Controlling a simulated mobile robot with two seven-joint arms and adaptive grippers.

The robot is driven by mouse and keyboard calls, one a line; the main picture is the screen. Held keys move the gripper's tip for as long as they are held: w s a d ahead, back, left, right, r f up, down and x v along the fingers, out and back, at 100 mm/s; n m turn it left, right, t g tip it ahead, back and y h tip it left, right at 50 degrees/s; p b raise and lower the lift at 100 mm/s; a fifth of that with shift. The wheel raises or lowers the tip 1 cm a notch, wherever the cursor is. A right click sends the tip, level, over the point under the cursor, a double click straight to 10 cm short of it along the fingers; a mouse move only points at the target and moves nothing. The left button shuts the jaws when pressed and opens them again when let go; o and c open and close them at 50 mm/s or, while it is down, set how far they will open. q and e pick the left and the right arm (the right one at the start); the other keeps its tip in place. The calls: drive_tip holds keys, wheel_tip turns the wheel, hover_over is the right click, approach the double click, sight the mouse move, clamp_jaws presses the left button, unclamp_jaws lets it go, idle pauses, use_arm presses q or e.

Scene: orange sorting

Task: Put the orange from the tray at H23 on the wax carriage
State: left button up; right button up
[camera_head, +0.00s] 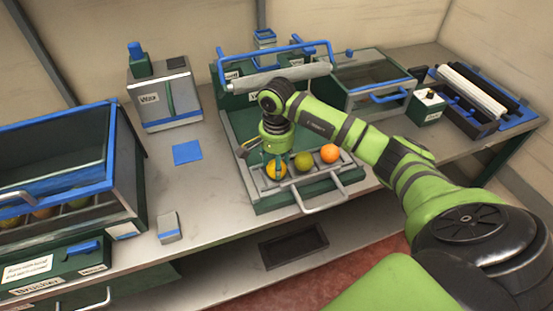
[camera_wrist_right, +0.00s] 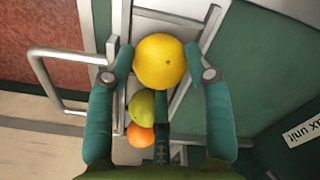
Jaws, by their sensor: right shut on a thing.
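My right gripper (camera_head: 276,160) is shut on a yellow-orange fruit (camera_head: 276,171) at the left end of a metal-railed carriage (camera_head: 262,207) in front of the wax unit. In the right wrist view, its teal fingers (camera_wrist_right: 159,68) press on both sides of this orange (camera_wrist_right: 160,60). I cannot tell whether the orange rests on the carriage or sits slightly above it. A greenish fruit (camera_head: 304,161) and a brighter orange fruit (camera_head: 329,153) sit in the row beside it. My left gripper is not in view.
A metal handle (camera_head: 322,198) sticks out at the carriage's front. A blue-rimmed brusher box (camera_head: 60,150) stands at left with fruit inside. A grey box (camera_head: 163,95), a blue square (camera_head: 187,152) and a small grey block (camera_head: 169,227) are on the bench. A lidded bin (camera_head: 370,85) stands behind right.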

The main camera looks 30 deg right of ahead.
drive_tip(key=shift+f, duration=0.15)
drive_tip(key=o, duration=1.2)
drive_tip(key=shift+r, duration=0.3)
drive_tip(key=shift+w+r+b, duration=0.1)
drive_tip(key=shift+r+b, duration=0.2)
drive_tip(key=shift+r, duration=0.05)
wheel_tip(320, 180, up, 11)
drive_tip(key=b, duration=0.2)
drive_tip(key=shift+b, duration=0.35)
